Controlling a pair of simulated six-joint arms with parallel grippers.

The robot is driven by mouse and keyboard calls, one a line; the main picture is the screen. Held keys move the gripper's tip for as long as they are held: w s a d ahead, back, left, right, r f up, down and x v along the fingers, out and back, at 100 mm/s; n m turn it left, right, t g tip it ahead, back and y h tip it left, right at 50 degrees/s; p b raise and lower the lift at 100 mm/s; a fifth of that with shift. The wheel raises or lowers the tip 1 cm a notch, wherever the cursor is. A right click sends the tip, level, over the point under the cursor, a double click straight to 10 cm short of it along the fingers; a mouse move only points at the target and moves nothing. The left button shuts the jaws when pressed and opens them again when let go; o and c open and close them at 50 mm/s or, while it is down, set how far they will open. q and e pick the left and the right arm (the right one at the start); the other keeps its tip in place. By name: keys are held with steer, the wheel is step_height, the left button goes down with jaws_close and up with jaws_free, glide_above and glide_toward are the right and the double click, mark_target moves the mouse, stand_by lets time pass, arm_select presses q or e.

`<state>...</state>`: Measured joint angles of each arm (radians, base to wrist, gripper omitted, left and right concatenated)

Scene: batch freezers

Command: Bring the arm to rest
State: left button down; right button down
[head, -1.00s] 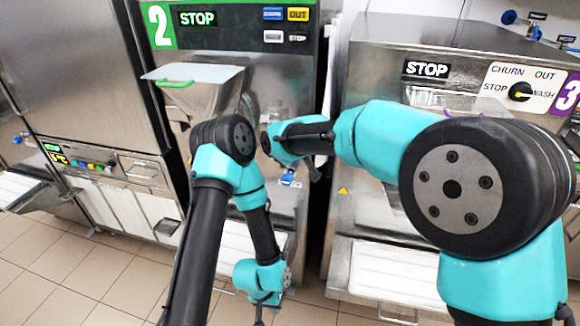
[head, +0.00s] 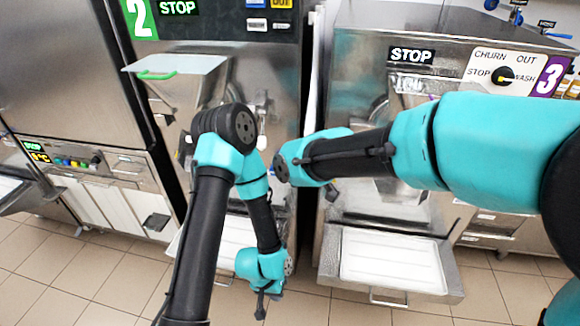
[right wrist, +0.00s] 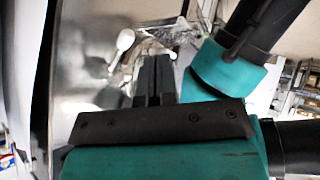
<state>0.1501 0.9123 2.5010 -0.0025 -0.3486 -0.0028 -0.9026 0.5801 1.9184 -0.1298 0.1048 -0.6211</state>
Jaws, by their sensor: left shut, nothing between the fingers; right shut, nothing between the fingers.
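My left gripper (head: 262,305) hangs low in front of machine 2, pointing down at the end of my folded left arm. It is small in the head view, shut and empty. My right gripper (right wrist: 153,78) shows in the right wrist view as two dark fingers side by side, shut with nothing between them. Blurred metal lies beyond them. In the head view my right arm reaches in from the right across the front of machine 3, and its wrist is close to my left arm. The right fingertips are hard to make out there.
Machine 2 (head: 275,65) and machine 3 (head: 350,85) both read STOP. A white tray (head: 395,262) sits low under machine 3. A shelf with a green handle (head: 157,75) sticks out from machine 2. A steel cabinet (head: 60,60) stands left. Tiled floor (head: 80,275) is open below.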

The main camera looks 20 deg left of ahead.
stand_by(0.4)
steer(key=w+d+f+m+g+h, duration=0.15)
steer(key=d+f+m, duration=0.35)
steer(key=d+f, duration=0.8)
steer(key=w+d+f+m+t+h, duration=0.1)
steer(key=w+d+f+m+h, duration=0.3)
steer(key=d+f, duration=0.9)
steer(key=s+d+f+m+g, duration=0.1)
steer(key=s+d+f+m, duration=0.4)
steer(key=s+d+f, duration=0.3)
steer(key=s+d+f+m+g, duration=0.2)
steer(key=s+d+f+m, duration=0.4)
steer(key=d, duration=0.6)
steer(key=s+f, duration=0.2)
steer(key=s, duration=0.1)
steer(key=shift+s+d+f+y, duration=0.25)
steer(key=shift+s+f+y, duration=0.05)
steer(key=shift+s+y, duration=0.05)
